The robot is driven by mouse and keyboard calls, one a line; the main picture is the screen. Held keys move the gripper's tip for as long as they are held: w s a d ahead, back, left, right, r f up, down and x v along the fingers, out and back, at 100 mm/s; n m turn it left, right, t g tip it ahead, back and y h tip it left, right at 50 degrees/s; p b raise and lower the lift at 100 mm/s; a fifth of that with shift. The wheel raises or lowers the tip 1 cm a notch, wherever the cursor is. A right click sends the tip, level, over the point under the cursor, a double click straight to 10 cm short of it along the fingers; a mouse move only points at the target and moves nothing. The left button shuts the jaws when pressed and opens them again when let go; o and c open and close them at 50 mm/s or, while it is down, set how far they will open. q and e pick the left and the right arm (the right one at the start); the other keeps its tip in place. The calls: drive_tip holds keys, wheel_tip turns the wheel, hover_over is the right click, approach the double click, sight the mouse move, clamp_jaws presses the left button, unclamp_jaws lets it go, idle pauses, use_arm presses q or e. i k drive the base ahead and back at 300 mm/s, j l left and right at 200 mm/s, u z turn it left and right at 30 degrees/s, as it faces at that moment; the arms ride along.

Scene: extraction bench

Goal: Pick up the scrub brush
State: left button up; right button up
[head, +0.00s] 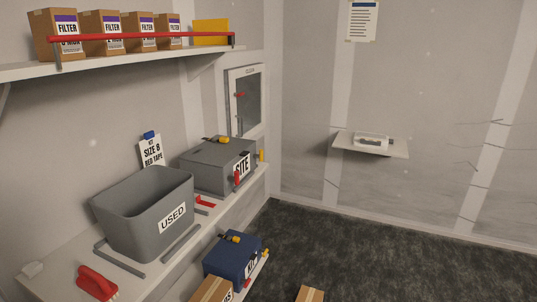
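A red object with a raised handle and a paler lower edge, which looks like the scrub brush (95,282), lies on the bench (62,262) at the bottom left. It is in front of the grey bin marked USED (140,225) and clear of it. Its bristles are hard to make out. Neither of my grippers shows in the head view.
A grey SITE box (212,172) stands behind the bin. Low rails (118,262) flank the bin. A blue box (229,262) and cartons (211,290) sit lower down. Filter boxes (100,50) fill the upper shelf. Dark floor is open at right.

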sight(90, 282)
drive_tip(key=k+u, duration=0.1)
drive_tip(key=u, duration=1.15)
